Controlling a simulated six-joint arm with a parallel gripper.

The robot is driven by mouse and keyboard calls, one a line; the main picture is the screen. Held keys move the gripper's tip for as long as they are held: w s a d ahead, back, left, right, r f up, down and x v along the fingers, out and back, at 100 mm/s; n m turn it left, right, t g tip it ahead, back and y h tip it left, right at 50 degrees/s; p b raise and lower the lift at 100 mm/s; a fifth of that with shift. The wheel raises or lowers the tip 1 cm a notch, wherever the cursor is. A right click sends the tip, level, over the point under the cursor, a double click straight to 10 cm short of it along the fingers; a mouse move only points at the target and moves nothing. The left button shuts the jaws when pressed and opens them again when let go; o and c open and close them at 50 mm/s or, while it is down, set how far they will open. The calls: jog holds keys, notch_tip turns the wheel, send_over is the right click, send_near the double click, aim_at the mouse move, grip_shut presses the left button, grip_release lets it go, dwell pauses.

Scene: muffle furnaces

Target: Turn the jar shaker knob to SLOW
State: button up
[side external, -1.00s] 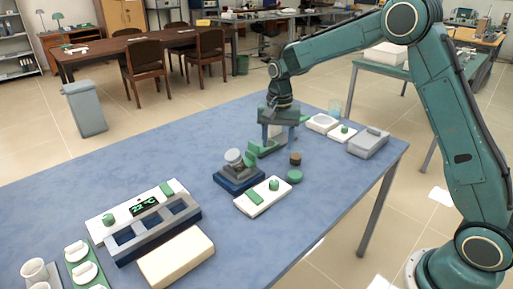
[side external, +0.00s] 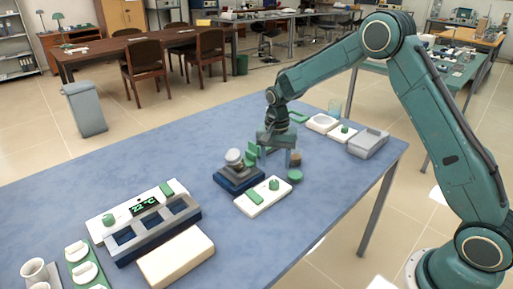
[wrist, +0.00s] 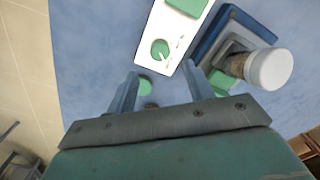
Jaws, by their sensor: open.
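The jar shaker (side external: 240,180) has a dark blue base and a jar with a pale lid, which shows large at the right of the wrist view (wrist: 270,68). Beside it lies a white control panel (side external: 250,207) with a round green knob (side external: 273,184) and a green block. In the wrist view the knob (wrist: 160,49) has a pale pointer line; the small marks around it are too small to read. My gripper (side external: 277,153) is open and empty above the table, behind the panel. In the wrist view the knob shows just beyond the gap between my fingertips (wrist: 159,70), apart from them.
A green disc (side external: 295,176) and a brown-topped small jar (side external: 296,158) stand close to my gripper. A device with a green display (side external: 145,207) and a cream block (side external: 176,257) are at the front left. A grey box (side external: 368,143) is at the right. The table's left middle is clear.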

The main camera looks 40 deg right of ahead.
aim_at(275, 181)
notch_tip(275, 181, down, 8)
jog(key=shift+r, duration=0.25)
jog(key=c, duration=1)
jog(key=shift+o, duration=0.2)
